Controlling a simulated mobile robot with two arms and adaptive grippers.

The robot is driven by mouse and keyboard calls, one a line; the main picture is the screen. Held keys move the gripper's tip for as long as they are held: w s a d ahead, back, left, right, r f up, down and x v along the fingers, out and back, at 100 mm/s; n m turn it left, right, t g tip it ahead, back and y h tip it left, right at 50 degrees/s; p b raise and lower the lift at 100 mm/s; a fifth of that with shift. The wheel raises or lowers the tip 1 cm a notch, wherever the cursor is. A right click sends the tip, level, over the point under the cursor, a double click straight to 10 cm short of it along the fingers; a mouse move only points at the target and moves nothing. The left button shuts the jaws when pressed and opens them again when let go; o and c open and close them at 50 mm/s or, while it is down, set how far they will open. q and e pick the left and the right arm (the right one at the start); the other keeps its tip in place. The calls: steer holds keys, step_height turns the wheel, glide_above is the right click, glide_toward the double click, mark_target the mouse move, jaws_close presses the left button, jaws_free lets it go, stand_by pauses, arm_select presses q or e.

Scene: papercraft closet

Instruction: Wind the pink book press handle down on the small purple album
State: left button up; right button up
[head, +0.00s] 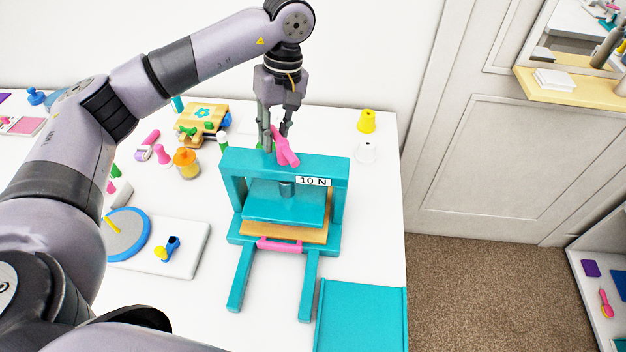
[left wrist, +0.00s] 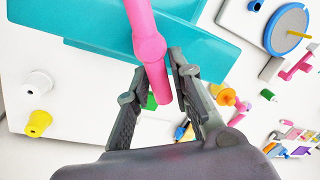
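The teal book press (head: 340,172) stands on the white table with a "10 N" label on its top beam. Its pink handle (head: 287,152) sits on top of the beam, tilted; the handle also shows in the left wrist view (left wrist: 149,42). My left gripper (head: 276,142) points down at the handle from above. Its fingers are apart, one on each side of the handle's end, with a gap visible on the left side in the left wrist view. The teal pressing plate (head: 285,205) hangs above a wooden board (head: 262,228). I see no purple album between them. My right gripper is out of view.
A pink bar (head: 279,244) is at the press's front. A teal panel (head: 361,315) lies at the front right. A yellow cup (head: 366,121) and a white cup (head: 365,152) stand behind right. A disc tool (head: 128,233) and small items crowd the left.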

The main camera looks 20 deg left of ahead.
arm_select(q)
steer(key=shift+r+p, duration=2.5)
steer(key=shift+r, duration=0.6)
steer(key=shift+o, duration=0.5)
steer(key=shift+f, duration=0.1)
steer(key=shift+o, duration=1.2)
step_height(320, 180, up, 6)
steer(key=w+p, duration=0.1)
steer(key=p, duration=0.3)
steer(key=shift+d+p, duration=0.4)
